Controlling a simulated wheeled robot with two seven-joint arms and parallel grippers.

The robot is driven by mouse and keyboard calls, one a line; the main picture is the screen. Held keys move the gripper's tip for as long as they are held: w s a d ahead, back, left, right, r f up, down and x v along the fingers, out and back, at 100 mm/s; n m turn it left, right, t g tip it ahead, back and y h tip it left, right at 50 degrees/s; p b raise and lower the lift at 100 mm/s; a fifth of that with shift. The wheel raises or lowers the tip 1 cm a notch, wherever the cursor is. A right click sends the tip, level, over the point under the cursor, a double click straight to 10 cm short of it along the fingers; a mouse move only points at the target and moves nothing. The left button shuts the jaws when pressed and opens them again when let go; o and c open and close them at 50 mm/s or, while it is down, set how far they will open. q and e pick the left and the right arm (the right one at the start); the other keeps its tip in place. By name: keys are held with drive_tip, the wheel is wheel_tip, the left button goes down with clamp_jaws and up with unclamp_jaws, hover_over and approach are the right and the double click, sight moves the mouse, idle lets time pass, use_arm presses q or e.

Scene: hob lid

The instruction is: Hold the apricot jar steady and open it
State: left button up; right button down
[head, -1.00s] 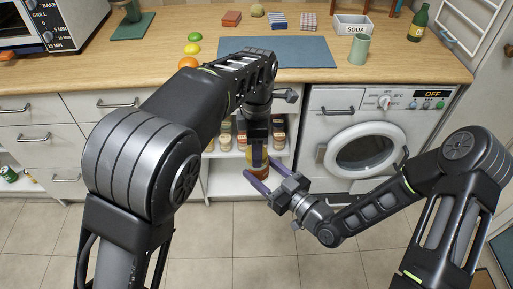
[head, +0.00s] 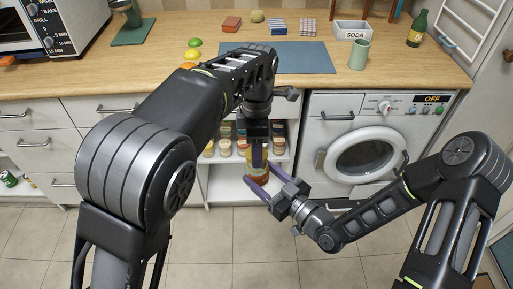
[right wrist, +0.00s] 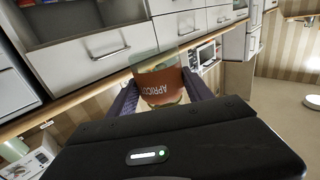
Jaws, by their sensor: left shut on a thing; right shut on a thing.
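The apricot jar (head: 263,171) is amber, held upright in front of the low open shelf in the head view. In the right wrist view it appears upside down, its orange-brown label (right wrist: 160,87) reading "APRICOT". My right gripper (head: 261,176) is shut on the sides of the jar; its two fingers also flank it in the right wrist view (right wrist: 160,95). My left gripper (head: 257,157) comes down from above and is shut at the top of the jar. The lid is hidden, and I cannot tell whether it is loose.
Several jars stand on the open shelf (head: 222,185) behind. A washing machine (head: 325,135) is to the right, drawers (head: 38,143) to the left. The counter (head: 120,75) above carries fruit, a blue mat (head: 300,58), a soda box (head: 351,31) and a green bottle (head: 417,28).

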use_arm(q)
drive_tip(key=shift+r, duration=2)
